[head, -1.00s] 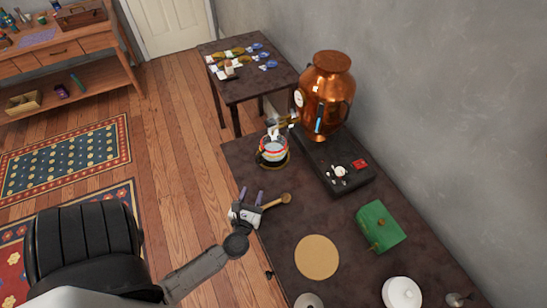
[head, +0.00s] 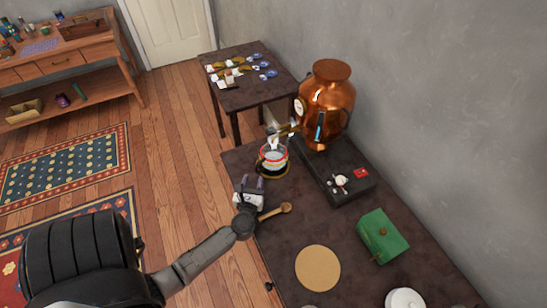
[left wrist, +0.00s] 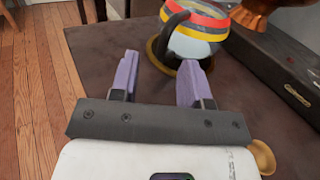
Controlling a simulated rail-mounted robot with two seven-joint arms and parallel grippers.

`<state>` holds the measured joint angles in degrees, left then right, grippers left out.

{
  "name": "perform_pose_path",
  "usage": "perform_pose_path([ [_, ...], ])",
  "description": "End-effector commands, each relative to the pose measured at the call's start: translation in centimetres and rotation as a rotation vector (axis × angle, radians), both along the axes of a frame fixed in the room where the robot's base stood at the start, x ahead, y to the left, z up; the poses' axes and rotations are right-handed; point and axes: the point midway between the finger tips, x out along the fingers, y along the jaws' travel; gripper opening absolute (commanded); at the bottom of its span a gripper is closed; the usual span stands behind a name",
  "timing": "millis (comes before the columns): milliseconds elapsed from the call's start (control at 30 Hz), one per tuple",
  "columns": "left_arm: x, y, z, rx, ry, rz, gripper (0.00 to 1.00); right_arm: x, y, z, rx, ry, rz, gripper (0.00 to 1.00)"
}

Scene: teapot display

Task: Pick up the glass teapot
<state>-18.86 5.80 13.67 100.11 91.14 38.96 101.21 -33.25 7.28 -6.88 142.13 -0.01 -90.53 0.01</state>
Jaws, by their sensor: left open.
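The glass teapot (head: 273,160), with red, yellow and dark bands, stands on a gold-rimmed round base near the dark table's left edge. It also shows at the top of the left wrist view (left wrist: 200,42), where its dark curved handle (left wrist: 170,38) faces my gripper. My left gripper (head: 253,183) is open, just on the near-left side of the teapot. In the left wrist view the purple fingers (left wrist: 158,72) are spread, with bare table between them. The right fingertip looks very close to the base; I cannot tell whether they touch. My right gripper is not in view.
A copper samovar (head: 327,98) stands behind the teapot, its spout close above it. A black box (head: 328,183) lies to the right. A wooden spoon (head: 277,211) lies by my left gripper. A green box (head: 382,236) and round cork mat (head: 318,268) are nearer.

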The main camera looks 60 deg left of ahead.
Motion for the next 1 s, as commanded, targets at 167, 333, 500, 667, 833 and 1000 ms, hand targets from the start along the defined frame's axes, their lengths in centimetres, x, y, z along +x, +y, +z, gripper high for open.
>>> perform_pose_path([
  [167, 1.9, 1.7, 0.1, 0.003, 0.001, -0.001, 0.43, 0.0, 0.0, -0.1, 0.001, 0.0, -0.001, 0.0],
  [333, 2.8, 2.8, 0.0, 0.001, 0.002, -0.001, 0.43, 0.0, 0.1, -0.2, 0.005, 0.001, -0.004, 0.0],
  [500, 3.0, 3.1, 0.1, 0.001, 0.002, 0.0, 0.43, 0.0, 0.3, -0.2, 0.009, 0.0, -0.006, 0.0],
  [667, 3.0, 3.1, 0.1, 0.001, 0.002, 0.0, 0.41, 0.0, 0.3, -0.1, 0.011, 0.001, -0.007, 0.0],
  [833, 3.0, 3.1, 0.1, 0.001, 0.001, 0.0, 0.24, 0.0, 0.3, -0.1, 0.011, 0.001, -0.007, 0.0],
  [1000, 2.9, 3.1, 0.0, 0.001, 0.002, 0.0, 0.08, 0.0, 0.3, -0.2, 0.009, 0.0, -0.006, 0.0],
])
